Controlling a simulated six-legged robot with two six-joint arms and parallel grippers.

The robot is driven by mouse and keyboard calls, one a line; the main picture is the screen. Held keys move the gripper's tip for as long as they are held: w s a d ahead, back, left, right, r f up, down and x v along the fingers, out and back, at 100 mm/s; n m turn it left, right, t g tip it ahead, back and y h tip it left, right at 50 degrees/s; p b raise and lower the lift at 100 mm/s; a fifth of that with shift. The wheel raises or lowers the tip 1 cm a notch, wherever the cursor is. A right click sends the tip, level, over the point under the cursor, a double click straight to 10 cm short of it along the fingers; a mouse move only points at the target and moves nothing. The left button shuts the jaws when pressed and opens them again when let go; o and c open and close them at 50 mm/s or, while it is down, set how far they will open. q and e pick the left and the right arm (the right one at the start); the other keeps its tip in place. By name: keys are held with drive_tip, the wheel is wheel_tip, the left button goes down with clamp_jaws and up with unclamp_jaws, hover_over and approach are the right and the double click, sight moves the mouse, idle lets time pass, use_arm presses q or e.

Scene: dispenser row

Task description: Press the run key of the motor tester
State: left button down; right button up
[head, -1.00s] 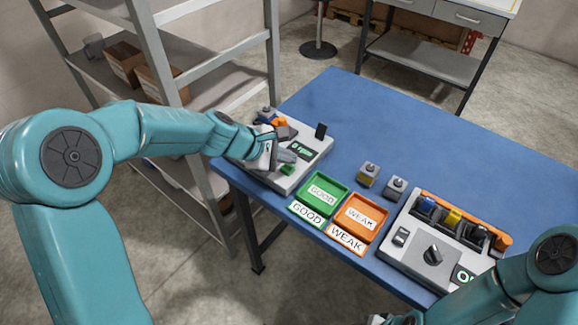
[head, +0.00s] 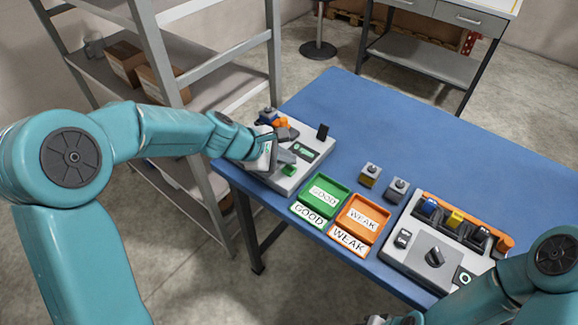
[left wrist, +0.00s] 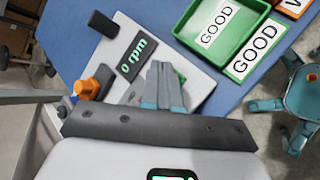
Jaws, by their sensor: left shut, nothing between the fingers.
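The motor tester (head: 319,162) is a light grey panel at the left end of the blue table. Its display (left wrist: 132,58) reads 0 rpm in the left wrist view. The green run key (head: 289,170) sits near its front edge; in the wrist view it is mostly hidden behind my fingers. An orange clamp (left wrist: 87,89) is at the tester's far side, with a dark motor by it. My left gripper (head: 286,157) is shut and empty, its fingertips above the panel close to the key; contact cannot be told. Only a bit of my right gripper shows at the bottom edge.
A green GOOD tray (head: 346,193) and an orange WEAK tray (head: 383,236) stand right of the tester. Two small motors (head: 370,174) stand behind them. A second grey panel (head: 411,267) with a dial and a motor rack is farther right. The table's back is clear.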

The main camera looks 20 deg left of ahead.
idle(0.3)
use_arm(q)
drive_tip(key=shift+f, duration=0.2)
drive_tip(key=shift+f+b, duration=0.3)
drive_tip(key=shift+b, duration=0.15)
drive_tip(key=shift+f+b, duration=0.55)
idle(0.5)
drive_tip(key=shift+r, duration=0.1)
drive_tip(key=shift+r+p, duration=0.95)
